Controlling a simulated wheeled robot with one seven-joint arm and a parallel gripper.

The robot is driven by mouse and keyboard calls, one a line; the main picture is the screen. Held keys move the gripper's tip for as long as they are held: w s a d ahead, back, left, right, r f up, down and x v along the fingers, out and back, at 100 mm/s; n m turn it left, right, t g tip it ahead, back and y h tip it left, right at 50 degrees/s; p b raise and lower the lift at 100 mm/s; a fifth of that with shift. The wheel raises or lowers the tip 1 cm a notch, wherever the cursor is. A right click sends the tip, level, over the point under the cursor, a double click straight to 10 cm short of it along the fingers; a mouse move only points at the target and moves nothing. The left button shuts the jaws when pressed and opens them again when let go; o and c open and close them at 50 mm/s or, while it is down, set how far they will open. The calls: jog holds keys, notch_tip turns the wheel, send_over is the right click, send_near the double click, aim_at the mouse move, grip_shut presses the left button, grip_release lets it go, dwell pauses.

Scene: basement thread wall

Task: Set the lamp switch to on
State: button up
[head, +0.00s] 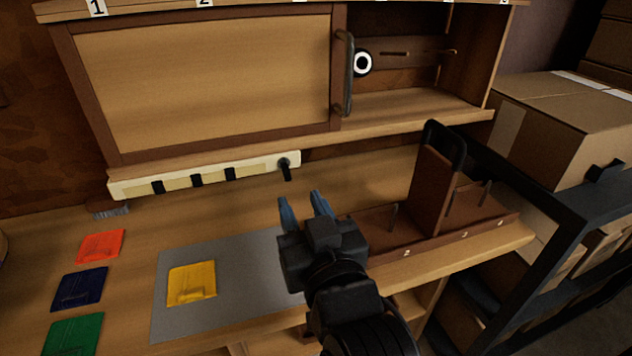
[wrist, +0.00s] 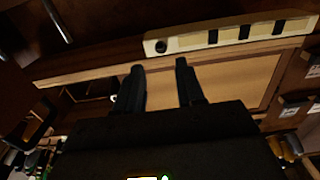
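A cream strip (head: 210,176) with several black marks runs under the cabinet; it also shows in the wrist view (wrist: 228,37). At its right end in the head view is a black lever (head: 285,167), hanging down and slightly right. It looks like the lamp switch, but no label or lit lamp shows. In the wrist view its round dark end (wrist: 161,46) is seen on the strip. My gripper (head: 304,196) is open and empty, its blue-tinted fingers apart, below and a little right of the lever. In the wrist view my gripper (wrist: 160,68) points toward the strip, apparently not touching it.
A sliding-door cabinet (head: 205,82) with a dark handle (head: 346,75) is above. A wooden divider rack (head: 436,195) stands on the bench to the right. A yellow tile (head: 191,283) lies on a grey mat (head: 240,300); red, blue and green tiles lie left.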

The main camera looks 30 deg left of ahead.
aim_at(288, 175)
jog(key=x, duration=0.7)
grip_shut()
dwell(0.3)
